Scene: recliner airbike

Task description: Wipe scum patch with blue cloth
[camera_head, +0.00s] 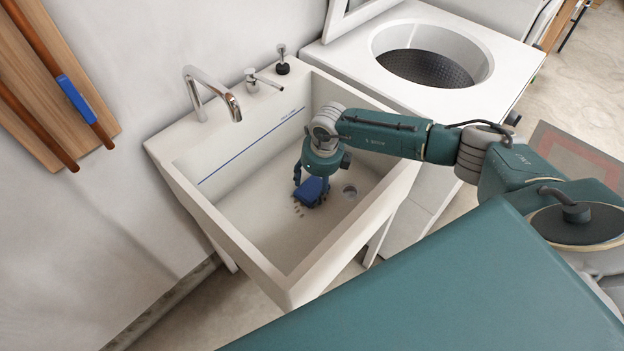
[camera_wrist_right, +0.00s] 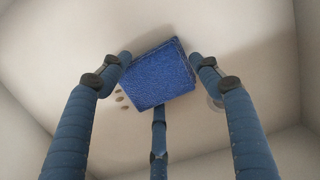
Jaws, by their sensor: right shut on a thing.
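The blue cloth (camera_head: 312,191) is a folded block low in the sink, close to its floor. It also shows in the right wrist view (camera_wrist_right: 158,77). My right gripper (camera_head: 308,184) reaches down into the sink and is shut on the cloth, with blue fingers (camera_wrist_right: 160,85) around it. The scum patch (camera_head: 298,209) shows as several small brown spots on the sink floor, just left of and beside the cloth. The spots also show in the right wrist view (camera_wrist_right: 121,98). Whether more spots lie under the cloth is hidden. My left gripper is not in view.
The white sink (camera_head: 240,243) has high walls around my right gripper. A drain (camera_head: 349,192) lies right of the cloth. A faucet (camera_head: 212,92) and a soap pump (camera_head: 283,60) stand on the back ledge. A white unit with a round drum opening (camera_head: 400,25) stands beyond the sink.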

